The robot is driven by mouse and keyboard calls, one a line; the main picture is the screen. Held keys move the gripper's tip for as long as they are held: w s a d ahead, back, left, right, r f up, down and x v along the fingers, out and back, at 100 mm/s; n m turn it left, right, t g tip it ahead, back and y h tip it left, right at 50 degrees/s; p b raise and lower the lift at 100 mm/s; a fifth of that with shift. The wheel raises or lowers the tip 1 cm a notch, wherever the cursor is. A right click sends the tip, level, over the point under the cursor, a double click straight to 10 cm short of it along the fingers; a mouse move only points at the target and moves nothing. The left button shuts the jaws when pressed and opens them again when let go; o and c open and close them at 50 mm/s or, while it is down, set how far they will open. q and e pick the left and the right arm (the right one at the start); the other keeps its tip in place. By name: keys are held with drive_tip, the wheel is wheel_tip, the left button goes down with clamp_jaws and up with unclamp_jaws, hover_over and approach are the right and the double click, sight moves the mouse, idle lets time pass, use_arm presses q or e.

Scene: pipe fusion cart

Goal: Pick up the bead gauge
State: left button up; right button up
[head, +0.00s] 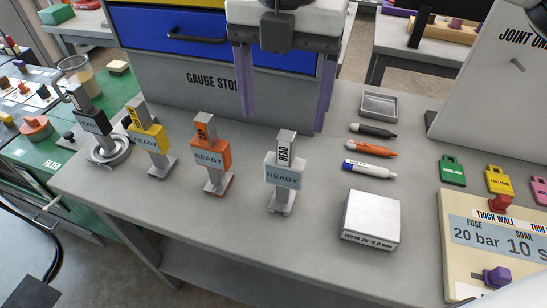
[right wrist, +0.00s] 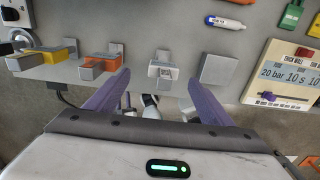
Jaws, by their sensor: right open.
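The bead gauge (head: 284,174) stands upright on the grey bench, a pale metal piece with a light-blue READY plate and a BEAD label. It is the rightmost in a row of gauges. My right gripper (head: 284,122), with two long purple fingers, is open and empty, pointing down. In the head view its fingers appear above and behind the gauge, one to each side. In the right wrist view the bead gauge (right wrist: 162,70) shows between the open fingertips (right wrist: 159,77), apart from both. My left gripper is not in view.
An orange gauge (head: 209,159), a yellow gauge (head: 149,141) and a black gauge (head: 91,123) stand to the left. A white box (head: 371,218), several markers (head: 370,169) and an empty tray (head: 380,105) lie to the right. Behind is the gauge store cabinet (head: 200,104).

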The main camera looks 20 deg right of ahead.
sight(285, 132)
drive_tip(key=f, duration=0.1)
drive_tip(key=s+f, duration=0.1)
drive_tip(key=f, duration=0.1)
drive_tip(key=shift+s+f, duration=0.15)
drive_tip(key=shift+f, duration=0.35)
drive_tip(key=f, duration=0.1)
drive_tip(key=f+p, duration=0.1)
drive_tip(key=f, duration=0.3)
drive_tip(key=shift+s+p, duration=0.3)
drive_tip(key=shift+f, duration=0.15)
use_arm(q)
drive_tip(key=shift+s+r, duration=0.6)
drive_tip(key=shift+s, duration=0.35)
use_arm(e)
drive_tip(key=c, duration=1.7)
